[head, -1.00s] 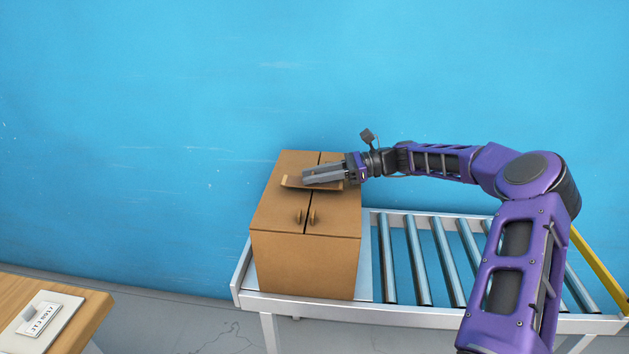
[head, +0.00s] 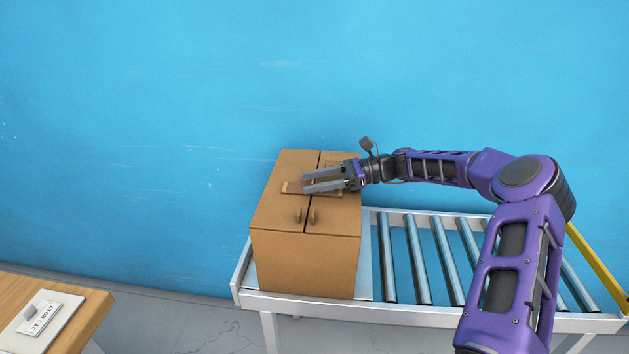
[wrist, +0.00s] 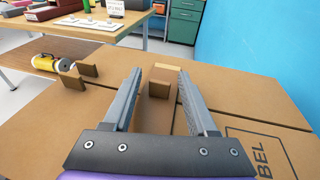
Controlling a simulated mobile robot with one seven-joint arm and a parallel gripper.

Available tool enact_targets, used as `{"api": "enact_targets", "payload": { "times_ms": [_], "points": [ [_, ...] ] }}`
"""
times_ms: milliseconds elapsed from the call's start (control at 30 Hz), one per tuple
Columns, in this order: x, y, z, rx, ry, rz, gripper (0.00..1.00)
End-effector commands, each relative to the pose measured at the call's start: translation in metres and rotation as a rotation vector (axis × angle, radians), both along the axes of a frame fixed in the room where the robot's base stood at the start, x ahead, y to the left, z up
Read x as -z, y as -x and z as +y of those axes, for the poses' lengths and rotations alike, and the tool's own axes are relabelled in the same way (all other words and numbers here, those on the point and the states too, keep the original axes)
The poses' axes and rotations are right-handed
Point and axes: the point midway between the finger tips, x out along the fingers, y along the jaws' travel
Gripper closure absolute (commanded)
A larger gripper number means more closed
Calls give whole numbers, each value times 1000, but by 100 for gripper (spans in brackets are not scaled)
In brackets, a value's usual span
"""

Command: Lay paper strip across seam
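The strip looks flat in the head view. Its right part is partly hidden by my gripper. My gripper (head: 304,182) is open, with its fingers apart just over the strip and nothing held between them. The wrist view shows the open gripper (wrist: 160,70) too, with brown pieces on the box top between the fingers; I cannot tell whether the fingers touch the strip.
The box sits on a roller conveyor (head: 420,260) against a blue wall (head: 150,120). A wooden table (head: 90,307) is at lower left. Printed lettering (wrist: 268,160) marks the box top.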

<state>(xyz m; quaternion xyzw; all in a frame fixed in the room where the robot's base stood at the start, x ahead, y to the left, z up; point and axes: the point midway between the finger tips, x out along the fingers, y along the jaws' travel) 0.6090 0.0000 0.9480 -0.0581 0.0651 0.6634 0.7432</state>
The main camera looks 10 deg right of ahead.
Motion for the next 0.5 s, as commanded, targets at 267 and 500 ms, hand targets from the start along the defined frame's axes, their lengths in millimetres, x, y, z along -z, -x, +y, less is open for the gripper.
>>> {"api": "enact_targets", "payload": {
  "times_ms": [267, 500],
  "points": [
    [-1, 0, 0, 0, 0, -1, 40],
    [-15, 1, -15, 4, 3, 0, 40]
  ]
}}
